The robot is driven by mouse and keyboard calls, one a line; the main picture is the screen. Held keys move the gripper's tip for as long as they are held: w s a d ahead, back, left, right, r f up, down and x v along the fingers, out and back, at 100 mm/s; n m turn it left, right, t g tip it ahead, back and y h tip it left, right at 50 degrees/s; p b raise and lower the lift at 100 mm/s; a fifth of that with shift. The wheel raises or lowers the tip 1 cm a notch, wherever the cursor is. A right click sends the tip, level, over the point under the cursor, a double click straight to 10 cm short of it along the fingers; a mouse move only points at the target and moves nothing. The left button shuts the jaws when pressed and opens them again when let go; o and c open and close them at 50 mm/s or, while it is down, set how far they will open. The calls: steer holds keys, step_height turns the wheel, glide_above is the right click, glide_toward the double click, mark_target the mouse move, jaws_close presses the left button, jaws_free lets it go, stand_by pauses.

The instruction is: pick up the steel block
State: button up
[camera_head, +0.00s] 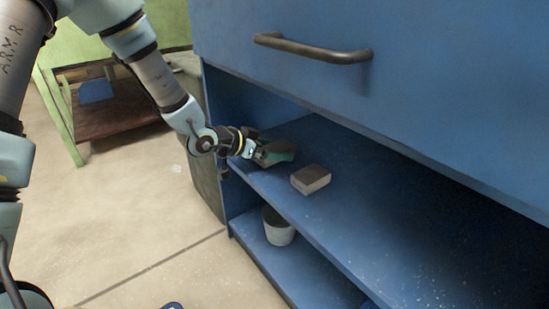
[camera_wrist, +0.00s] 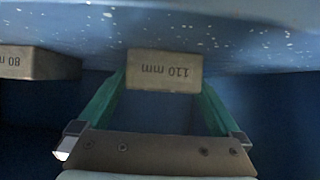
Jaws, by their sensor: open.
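A grey steel block marked "110 mm" (camera_wrist: 165,70) sits on the blue shelf, its label upside down in the wrist view. My gripper (camera_wrist: 163,90) is open, with one green finger at each side of this block's near face. I cannot tell whether the fingers touch it. A second grey block, marked "80 mm" (camera_wrist: 38,62), stands to the left in the wrist view, outside the fingers. In the head view my gripper (camera_head: 277,154) is low over the shelf, and a grey block (camera_head: 311,179) lies just right of it. The block at my fingers is mostly hidden there.
The blue shelf (camera_head: 350,215) has free room to the right of the blocks. A blue drawer front with a dark handle (camera_head: 312,49) overhangs it. The cabinet's side panel is close to my gripper. A pale pot (camera_head: 278,228) stands on the lower shelf.

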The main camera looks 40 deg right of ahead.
steer(key=shift+d, duration=0.2)
jaws_close()
stand_by(0.7)
